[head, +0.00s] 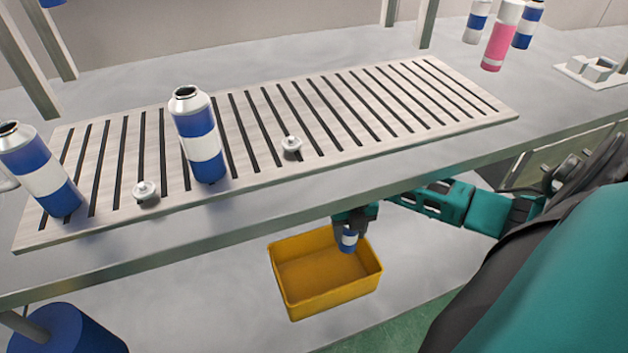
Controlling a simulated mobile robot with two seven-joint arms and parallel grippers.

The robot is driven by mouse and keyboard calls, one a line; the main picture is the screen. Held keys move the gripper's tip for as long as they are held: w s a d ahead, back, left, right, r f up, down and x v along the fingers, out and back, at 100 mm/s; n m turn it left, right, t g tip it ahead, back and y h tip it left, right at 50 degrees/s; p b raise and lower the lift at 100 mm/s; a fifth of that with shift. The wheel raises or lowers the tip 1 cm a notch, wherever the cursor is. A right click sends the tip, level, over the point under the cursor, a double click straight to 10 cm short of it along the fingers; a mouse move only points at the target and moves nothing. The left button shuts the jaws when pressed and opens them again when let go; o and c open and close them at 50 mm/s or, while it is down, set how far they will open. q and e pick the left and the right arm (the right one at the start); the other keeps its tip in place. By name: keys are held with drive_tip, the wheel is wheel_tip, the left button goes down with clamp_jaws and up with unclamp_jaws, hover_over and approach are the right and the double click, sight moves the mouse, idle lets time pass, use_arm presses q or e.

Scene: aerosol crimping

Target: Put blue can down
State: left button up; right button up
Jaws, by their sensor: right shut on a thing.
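My right gripper (352,224) is below the table's front edge, at the right part of the yellow bin. It is shut on a small-looking blue can (349,240) with a white band. The can points down, over or inside the bin (291,305); I cannot tell whether it touches the bin's floor or wall. The visible part of the bin's floor is bare. My left gripper does not show.
A slatted board (386,110) lies on the table (300,189). Blue-white cans (199,145) (47,178) and small valves (292,145) (146,191) stand on it. Pink (499,40) and blue cans stand at the back right. A blue cylinder (85,333) is below left.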

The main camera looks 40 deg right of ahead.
drive_tip(key=shift+w+f, duration=0.1)
drive_tip(key=shift+f, duration=0.25)
wheel_tip(320, 180, down, 20)
drive_tip(key=b, duration=0.9)
drive_tip(key=shift+f, duration=0.25)
drive_tip(key=o, duration=1.1)
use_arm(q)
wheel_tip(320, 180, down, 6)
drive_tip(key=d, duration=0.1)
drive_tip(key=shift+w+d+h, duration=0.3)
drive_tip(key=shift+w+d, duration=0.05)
use_arm(e)
drive_tip(key=shift+o, duration=0.2)
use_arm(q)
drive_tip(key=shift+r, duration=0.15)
use_arm(e)
drive_tip(key=shift+r, duration=0.15)
